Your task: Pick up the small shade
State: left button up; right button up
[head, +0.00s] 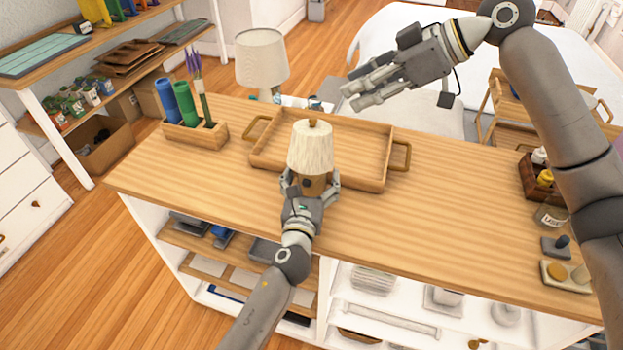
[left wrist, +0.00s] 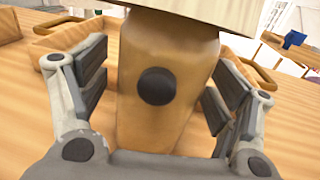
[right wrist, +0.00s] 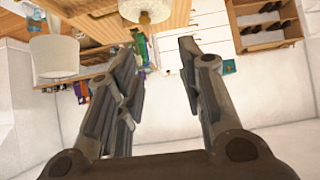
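The small shade (head: 311,147) is cream and pleated, with a small wooden knob on top. It sits on a wooden lamp base (left wrist: 165,85) with a dark round button, in front of the tray. My left gripper (head: 310,184) has its fingers on both sides of the base, below the shade; they look open, with narrow gaps. The left wrist view shows only the shade's lower edge (left wrist: 195,12). My right gripper (head: 356,95) is open and empty, raised beyond the tray. The shade also shows at the top of the right wrist view (right wrist: 145,10).
A wooden tray (head: 345,121) with handles lies behind the lamp. A holder (head: 193,132) with blue and green cylinders stands left. A larger lamp (head: 262,58) stands behind the counter. A dark wooden caddy (head: 535,180) is at right. The counter's middle right is clear.

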aim_at(315, 127)
pick_arm(q)
jog(key=c, duration=1.2)
pick_arm(e)
jog(key=shift+o, duration=1.2)
jog(key=o, duration=0.5)
jog(key=shift+a+f+m, duration=0.15)
jog(key=shift+a+m, duration=0.25)
jog(key=shift+a, duration=0.05)
jog(key=shift+c, duration=0.2)
jog(key=o, duration=0.7)
jog(key=a+m+h, duration=0.1)
jog(key=a+f+m+h, duration=0.1)
jog(key=m+h, duration=0.1)
jog(key=shift+a, duration=0.25)
jog(key=a+f+m+h, duration=0.1)
jog(key=f, duration=0.1)
jog(key=w+a+f+m+h, duration=0.1)
jog(key=f+m, duration=0.1)
jog(key=w+a+f+m+h, duration=0.1)
jog(key=f+m, duration=0.1)
jog(key=shift+a, duration=0.3)
jog(key=shift+w+x, duration=0.15)
jog(key=shift+x, duration=1.15)
jog(key=shift+w+x, duration=0.1)
jog(key=shift+x, duration=1.15)
